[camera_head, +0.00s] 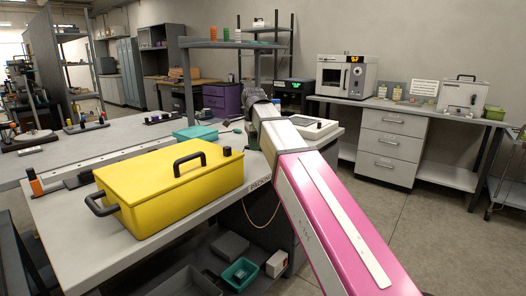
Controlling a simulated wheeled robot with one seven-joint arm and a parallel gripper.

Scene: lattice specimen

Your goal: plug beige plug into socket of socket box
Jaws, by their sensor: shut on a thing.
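My pink and grey arm reaches up from the bottom right over the front table. Its dark end (253,136) is partly visible above the tabletop, mostly behind the arm. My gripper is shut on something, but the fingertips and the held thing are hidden. I cannot make out the beige plug. A thin beige cord (262,226) hangs in a loop below the table's front edge, and its ends are hidden. I cannot identify the socket box for certain. A white flat box (318,127) lies on the table right of my arm, with no socket discernible.
A large yellow case (165,192) with black handles fills the table (70,262) left of my arm. A teal box (195,132) lies behind it. Below are a green bin (239,272) and a grey bin (185,284). Open floor (425,225) lies to the right.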

